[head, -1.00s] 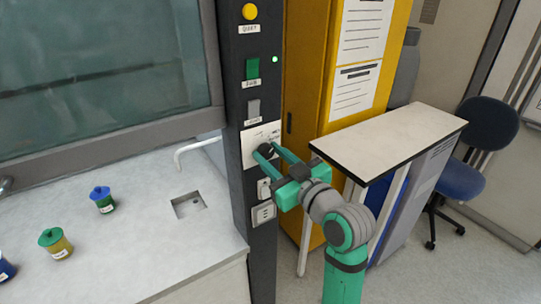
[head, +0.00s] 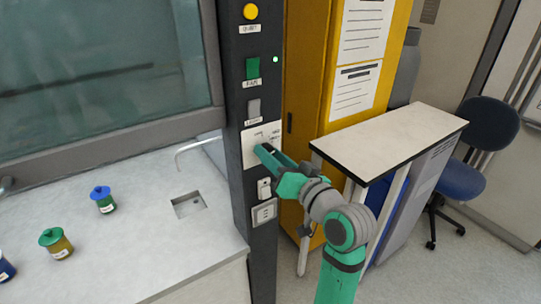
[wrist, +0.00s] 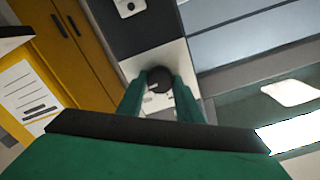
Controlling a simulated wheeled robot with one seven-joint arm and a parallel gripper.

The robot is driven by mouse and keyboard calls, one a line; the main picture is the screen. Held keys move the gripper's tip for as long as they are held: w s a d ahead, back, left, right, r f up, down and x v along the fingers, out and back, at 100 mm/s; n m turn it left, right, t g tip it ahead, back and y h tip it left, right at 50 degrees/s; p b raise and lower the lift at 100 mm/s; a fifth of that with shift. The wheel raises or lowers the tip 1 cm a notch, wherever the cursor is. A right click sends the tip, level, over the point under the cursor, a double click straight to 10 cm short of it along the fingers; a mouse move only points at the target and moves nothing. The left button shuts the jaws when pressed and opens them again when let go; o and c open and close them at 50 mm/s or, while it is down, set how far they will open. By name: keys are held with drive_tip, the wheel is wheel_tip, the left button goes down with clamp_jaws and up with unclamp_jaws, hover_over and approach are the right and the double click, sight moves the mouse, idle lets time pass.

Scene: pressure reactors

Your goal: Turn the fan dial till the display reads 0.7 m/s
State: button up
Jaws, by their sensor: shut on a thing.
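The fan dial (wrist: 159,79) is a round dark knob on a white plate. In the wrist view it sits between the two green fingertips of my gripper (wrist: 159,86), which is shut on it. In the head view my gripper (head: 267,152) reaches the white dial plate (head: 249,157) on the dark post, and the fingers hide the dial. Small markings show at the plate's upper edge, too small to read. No display with a readable number shows in either view.
Above the plate are a grey switch (head: 254,109), a green fan switch (head: 252,68) and a yellow button (head: 250,11). Sockets (head: 264,212) lie below. A white-topped table (head: 390,140) stands close to the right of my arm. Jars (head: 57,243) stand on the worktop at left.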

drive_tip(key=shift+d+m, duration=0.1)
drive_tip(key=shift+m, duration=0.5)
drive_tip(key=o, duration=1)
drive_tip(key=shift+o, duration=0.2)
drive_tip(key=shift+s, duration=0.1)
drive_tip(key=v, duration=1)
drive_tip(key=shift+s, duration=0.25)
drive_tip(key=shift+d, duration=0.2)
